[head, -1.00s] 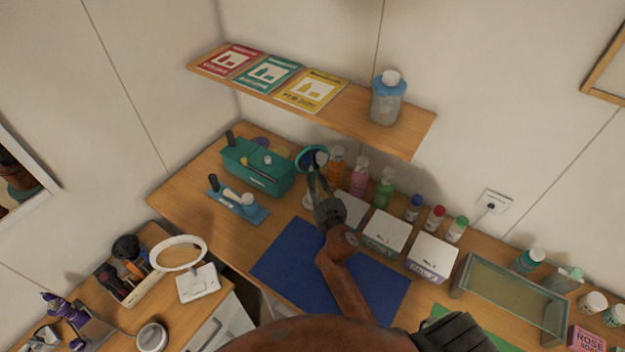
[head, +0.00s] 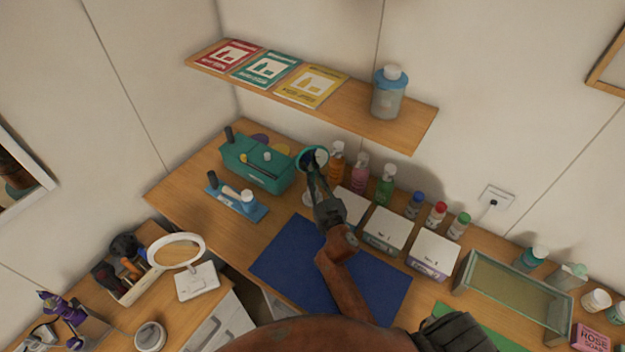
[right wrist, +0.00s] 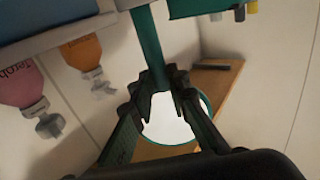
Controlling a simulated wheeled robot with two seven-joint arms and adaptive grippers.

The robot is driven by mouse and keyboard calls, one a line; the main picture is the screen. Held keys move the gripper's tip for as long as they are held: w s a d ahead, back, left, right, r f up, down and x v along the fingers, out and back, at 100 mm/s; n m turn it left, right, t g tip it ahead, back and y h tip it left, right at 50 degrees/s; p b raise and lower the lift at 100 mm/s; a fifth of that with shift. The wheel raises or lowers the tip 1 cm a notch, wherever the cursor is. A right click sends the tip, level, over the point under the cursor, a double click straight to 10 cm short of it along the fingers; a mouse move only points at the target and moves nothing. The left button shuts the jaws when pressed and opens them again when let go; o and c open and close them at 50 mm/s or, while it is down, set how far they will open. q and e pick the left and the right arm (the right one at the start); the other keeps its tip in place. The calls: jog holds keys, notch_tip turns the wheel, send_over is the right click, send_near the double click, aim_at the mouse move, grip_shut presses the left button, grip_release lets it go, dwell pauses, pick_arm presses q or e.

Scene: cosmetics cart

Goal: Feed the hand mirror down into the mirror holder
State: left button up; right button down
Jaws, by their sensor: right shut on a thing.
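The hand mirror (head: 312,158) has a round teal-rimmed head, held up above the back of the table; its teal handle shows in the right wrist view (right wrist: 146,38). My right gripper (head: 316,186) is shut on the handle, which passes between its fingers (right wrist: 162,88). A small white piece (head: 307,199) stands just left of the gripper, partly hidden; it may be the mirror holder, but I cannot tell. Whether the handle touches it is hidden. My left gripper is out of view.
A teal organizer (head: 256,165) is to the left. Orange (head: 337,160), pink (head: 359,175) and green (head: 385,187) bottles stand to the right, behind white-topped boxes (head: 390,226). The wall shelf (head: 350,116) overhangs the back.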

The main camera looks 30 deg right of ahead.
jog(key=shift+f+b, duration=0.4)
jog(key=shift+f, duration=0.1)
jog(key=c, duration=1.8)
grip_release()
jog(key=s+a, duration=0.1)
jog(key=s, duration=0.6)
jog(key=shift+s, duration=0.2)
jog(key=shift+a+f, duration=0.1)
jog(key=shift+f, duration=0.05)
